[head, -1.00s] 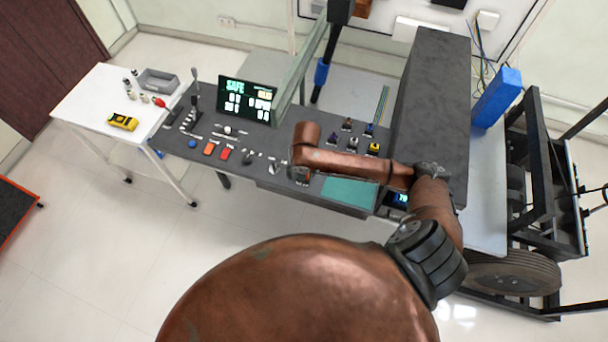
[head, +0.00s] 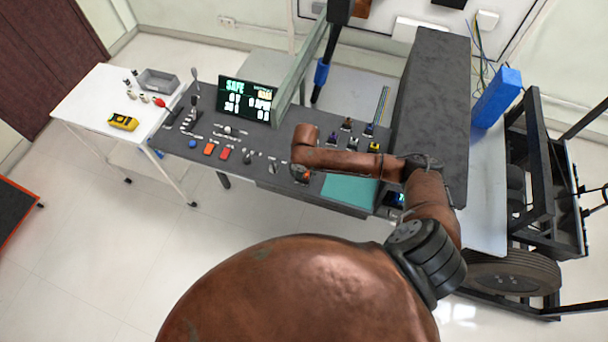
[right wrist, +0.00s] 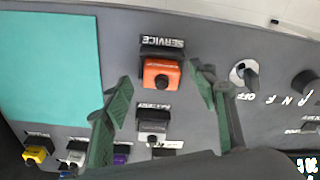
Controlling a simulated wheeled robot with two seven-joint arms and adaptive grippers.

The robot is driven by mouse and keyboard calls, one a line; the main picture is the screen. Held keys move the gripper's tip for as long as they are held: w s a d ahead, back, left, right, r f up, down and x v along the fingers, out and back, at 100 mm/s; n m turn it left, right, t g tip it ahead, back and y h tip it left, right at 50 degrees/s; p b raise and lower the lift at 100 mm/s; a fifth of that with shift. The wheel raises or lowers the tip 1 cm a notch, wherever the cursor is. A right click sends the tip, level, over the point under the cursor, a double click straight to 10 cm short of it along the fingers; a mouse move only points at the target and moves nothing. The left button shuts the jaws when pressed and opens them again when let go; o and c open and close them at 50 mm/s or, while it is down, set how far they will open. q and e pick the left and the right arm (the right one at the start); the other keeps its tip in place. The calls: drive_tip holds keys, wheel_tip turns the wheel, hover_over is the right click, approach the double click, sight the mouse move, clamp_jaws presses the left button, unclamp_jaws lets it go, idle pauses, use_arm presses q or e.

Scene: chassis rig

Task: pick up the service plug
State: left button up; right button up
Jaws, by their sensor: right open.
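The service plug (right wrist: 161,74) is an orange block with a dark round knob. In the right wrist view it sits on the grey panel beside an upside-down SERVICE label (right wrist: 162,43). My right gripper (right wrist: 160,86) is open, with one green-padded finger on either side of the plug and a gap to each. The fingers appear empty; their height above the panel is hard to judge. In the head view my right arm covers most of that gripper. My left gripper does not show.
A grey plug (right wrist: 152,132) is close below the service plug, and a rotary switch (right wrist: 245,74) is to its right. A bare teal pad (right wrist: 50,65) lies to the left. In the head view a lit display (head: 247,100) stands at the panel's back.

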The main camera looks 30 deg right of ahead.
drive_tip(key=shift+c, duration=0.7)
drive_tip(key=c, duration=1.1)
drive_tip(key=shift+r, duration=0.1)
